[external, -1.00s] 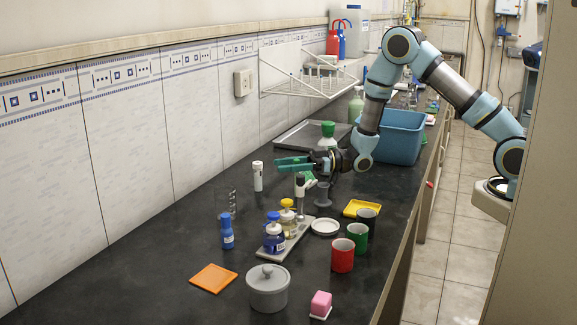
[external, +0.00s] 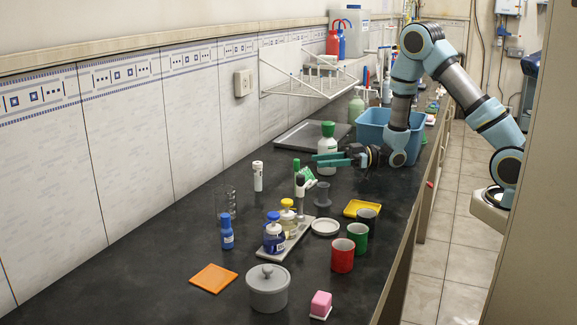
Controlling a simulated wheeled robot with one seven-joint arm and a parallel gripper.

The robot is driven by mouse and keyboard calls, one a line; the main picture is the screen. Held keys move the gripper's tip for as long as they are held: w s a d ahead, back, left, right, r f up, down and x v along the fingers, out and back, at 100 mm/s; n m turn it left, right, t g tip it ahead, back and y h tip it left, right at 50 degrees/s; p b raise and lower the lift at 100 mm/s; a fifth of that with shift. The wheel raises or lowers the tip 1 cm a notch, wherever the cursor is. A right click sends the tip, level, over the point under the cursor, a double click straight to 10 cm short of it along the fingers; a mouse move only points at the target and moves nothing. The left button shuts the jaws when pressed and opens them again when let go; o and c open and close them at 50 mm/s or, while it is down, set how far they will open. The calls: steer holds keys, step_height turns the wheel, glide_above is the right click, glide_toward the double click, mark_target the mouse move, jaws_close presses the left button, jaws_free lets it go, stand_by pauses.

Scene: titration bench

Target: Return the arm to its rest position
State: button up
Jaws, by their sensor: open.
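My gripper (external: 325,160) has green fingers and points left over the middle of the bench. It is open, and I see nothing held between the fingers. Behind it in the picture stands a white bottle with a green cap (external: 328,137). A green-and-white item (external: 304,177) and a grey spool-shaped piece (external: 323,193) stand below and near the gripper. My arm bends down to it from the right side, in front of a blue bin (external: 377,133).
A tray with blue- and yellow-capped bottles (external: 288,236), a white dish (external: 325,227), red (external: 343,256) and green (external: 358,237) cups, and a grey lidded pot (external: 267,288) stand nearer the camera. A wall rack (external: 305,77) hangs behind.

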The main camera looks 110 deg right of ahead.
steer(key=shift+s, duration=0.25)
stand_by(0.3)
